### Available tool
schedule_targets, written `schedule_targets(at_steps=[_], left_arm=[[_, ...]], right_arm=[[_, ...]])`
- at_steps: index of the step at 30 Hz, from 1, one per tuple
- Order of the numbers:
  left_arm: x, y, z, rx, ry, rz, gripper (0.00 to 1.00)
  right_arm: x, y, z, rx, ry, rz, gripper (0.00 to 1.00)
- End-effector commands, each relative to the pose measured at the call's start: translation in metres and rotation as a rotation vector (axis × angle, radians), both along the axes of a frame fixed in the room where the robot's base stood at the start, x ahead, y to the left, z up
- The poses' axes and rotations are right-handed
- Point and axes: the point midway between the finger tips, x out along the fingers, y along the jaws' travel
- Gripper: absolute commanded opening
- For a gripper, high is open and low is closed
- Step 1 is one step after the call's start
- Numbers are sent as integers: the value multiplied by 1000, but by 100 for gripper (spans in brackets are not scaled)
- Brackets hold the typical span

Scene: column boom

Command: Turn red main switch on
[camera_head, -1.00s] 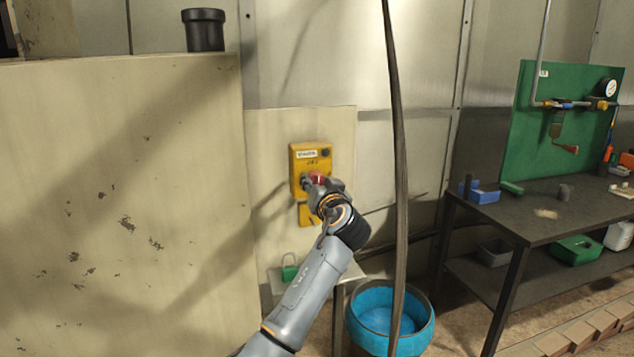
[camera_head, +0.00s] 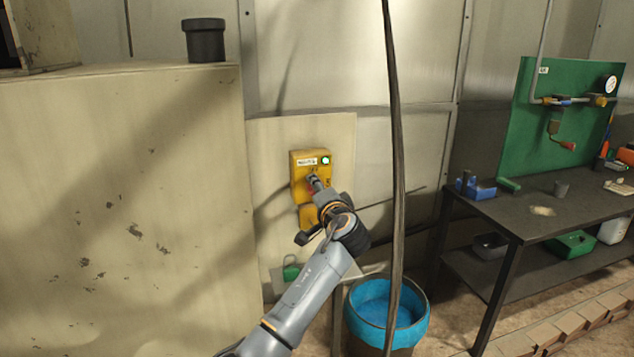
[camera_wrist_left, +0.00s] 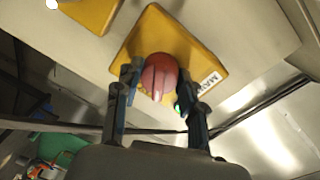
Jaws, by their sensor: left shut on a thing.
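The yellow switch box (camera_head: 297,180) is fixed to a pale panel on the wall. Its label and a lit green lamp (camera_head: 325,160) are at the top. The red main switch (camera_wrist_left: 159,74) is a round knob on the box (camera_wrist_left: 190,45), seen in the left wrist view between the two fingers. My left gripper (camera_head: 316,184) is at the front of the box and is shut on the knob; its fingers (camera_wrist_left: 157,88) lie on either side of it. In the head view the gripper hides the knob. My right gripper is not in view.
A dark hanging cable (camera_head: 396,170) runs down just right of my left arm. A blue-lined bin (camera_head: 415,322) stands below. A large pale cabinet (camera_head: 120,200) fills the left. A dark workbench (camera_head: 545,212) stands on the right.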

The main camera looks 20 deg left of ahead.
Motion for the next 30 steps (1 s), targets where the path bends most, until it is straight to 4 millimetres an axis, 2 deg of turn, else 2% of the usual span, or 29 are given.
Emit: schedule_targets(at_steps=[1,12,21,30], left_arm=[[0,0,4,39,28,0,8],[0,0,2,301,204,0,8],[0,-1,1,428,290,0,8],[0,-1,-1,472,321,0,8]], right_arm=[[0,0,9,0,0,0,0],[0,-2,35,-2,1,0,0],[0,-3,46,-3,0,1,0],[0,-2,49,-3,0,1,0]])
